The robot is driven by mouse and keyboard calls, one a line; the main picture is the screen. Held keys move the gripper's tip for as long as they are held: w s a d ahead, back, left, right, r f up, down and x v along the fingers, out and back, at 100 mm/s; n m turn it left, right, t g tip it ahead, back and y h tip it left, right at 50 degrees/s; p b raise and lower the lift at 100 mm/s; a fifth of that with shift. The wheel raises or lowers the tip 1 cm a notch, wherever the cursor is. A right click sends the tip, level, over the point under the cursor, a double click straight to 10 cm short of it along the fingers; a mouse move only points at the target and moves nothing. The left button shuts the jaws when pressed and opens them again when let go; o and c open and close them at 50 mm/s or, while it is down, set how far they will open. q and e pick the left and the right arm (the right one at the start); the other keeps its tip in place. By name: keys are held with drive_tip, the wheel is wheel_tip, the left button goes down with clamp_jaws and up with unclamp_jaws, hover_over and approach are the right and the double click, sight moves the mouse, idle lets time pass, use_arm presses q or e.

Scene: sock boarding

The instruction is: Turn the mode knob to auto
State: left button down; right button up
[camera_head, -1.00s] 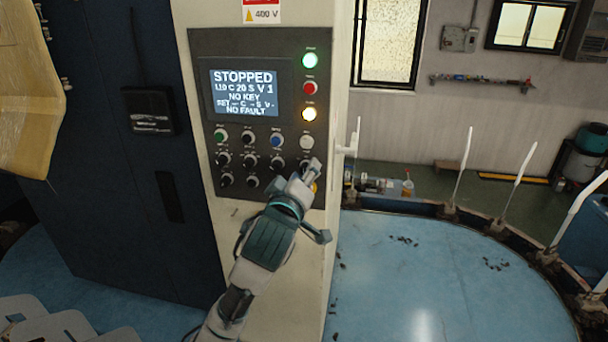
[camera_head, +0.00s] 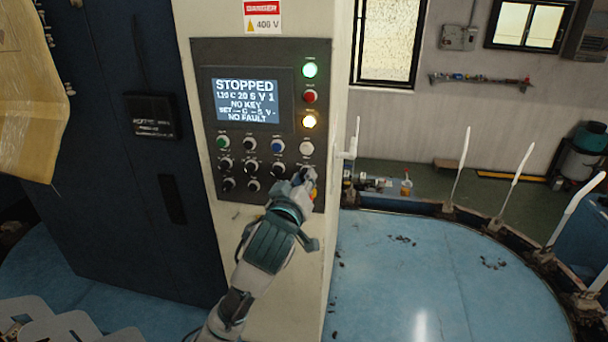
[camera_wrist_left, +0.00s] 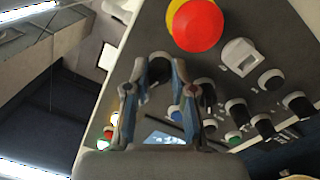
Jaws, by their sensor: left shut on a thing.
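The control panel (camera_head: 245,55) is on the cream cabinet, with several dark knobs below its lit screen. My left gripper (camera_head: 306,174) is at the panel's right side, below the white button (camera_head: 306,148). In the left wrist view, my left gripper's two fingers (camera_wrist_left: 158,75) are on either side of a dark round knob (camera_wrist_left: 160,64) and shut on it. Its label and pointer are not readable, so I cannot tell its setting. In the head view the fingers hide this knob. My right gripper is not in view.
The red emergency stop (camera_wrist_left: 198,25) on its yellow base is close beside the fingers. More knobs (camera_head: 226,163) are left of the gripper. The screen (camera_head: 246,101) reads STOPPED, NO KEY, NO FAULT. A blue round table (camera_head: 430,270) with upright white forms is at right.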

use_arm(q)
drive_tip(key=m+p, duration=0.2)
drive_tip(key=m, duration=0.1)
drive_tip(key=shift+r, duration=0.15)
drive_tip(key=shift+m+p, duration=0.9)
drive_tip(key=shift+m, duration=0.3)
drive_tip(key=c, duration=1)
unclamp_jaws()
drive_tip(key=shift+o, duration=0.2)
drive_tip(key=shift+s, duration=0.1)
drive_tip(key=v, duration=1.1)
drive_tip(key=shift+s, duration=0.35)
